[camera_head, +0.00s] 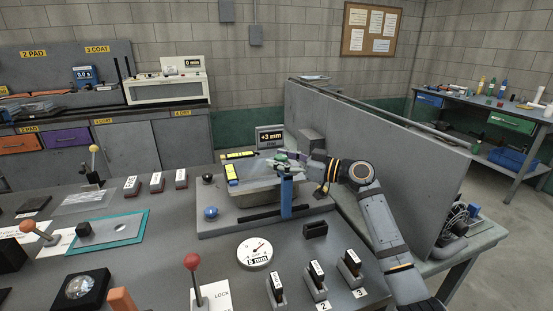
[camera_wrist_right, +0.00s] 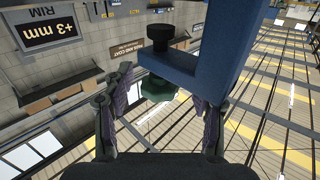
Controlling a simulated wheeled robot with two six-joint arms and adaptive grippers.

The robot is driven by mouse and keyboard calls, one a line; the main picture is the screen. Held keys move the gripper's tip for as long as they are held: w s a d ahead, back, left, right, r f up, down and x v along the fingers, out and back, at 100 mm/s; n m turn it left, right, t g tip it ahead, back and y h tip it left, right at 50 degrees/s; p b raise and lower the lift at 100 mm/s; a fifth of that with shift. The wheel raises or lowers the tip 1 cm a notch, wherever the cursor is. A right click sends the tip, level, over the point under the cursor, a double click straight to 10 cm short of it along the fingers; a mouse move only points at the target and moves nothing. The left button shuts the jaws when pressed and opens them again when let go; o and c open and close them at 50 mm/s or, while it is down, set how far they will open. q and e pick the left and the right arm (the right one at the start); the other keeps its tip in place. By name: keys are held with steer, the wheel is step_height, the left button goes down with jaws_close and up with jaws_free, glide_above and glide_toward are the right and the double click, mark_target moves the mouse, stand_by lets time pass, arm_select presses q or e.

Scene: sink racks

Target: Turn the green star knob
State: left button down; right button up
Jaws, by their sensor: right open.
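The green star knob (camera_head: 281,156) is a small green shape at the top of a blue upright bracket (camera_head: 286,195). In the right wrist view the dark green knob (camera_wrist_right: 158,88) sits under the blue bracket arm (camera_wrist_right: 190,70), with a black round cap (camera_wrist_right: 160,35) on the arm's other side. My right gripper (camera_head: 291,157) reaches in from the right at the bracket top. In its wrist view the right gripper's (camera_wrist_right: 160,100) fingers are spread on either side of the knob. I cannot tell whether they touch it. My left gripper is not in view.
The bracket stands on a grey base plate (camera_head: 215,228) beside a tray-like body. A "+3 mm" display (camera_head: 270,138) stands behind it. A grey partition (camera_head: 375,140) is close on the right. A dial (camera_head: 254,253), a red-knobbed lever (camera_head: 193,263) and numbered switches (camera_head: 317,280) are in front.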

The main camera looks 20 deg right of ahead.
steer(key=shift+d, duration=0.1)
steer(key=c, duration=1.2)
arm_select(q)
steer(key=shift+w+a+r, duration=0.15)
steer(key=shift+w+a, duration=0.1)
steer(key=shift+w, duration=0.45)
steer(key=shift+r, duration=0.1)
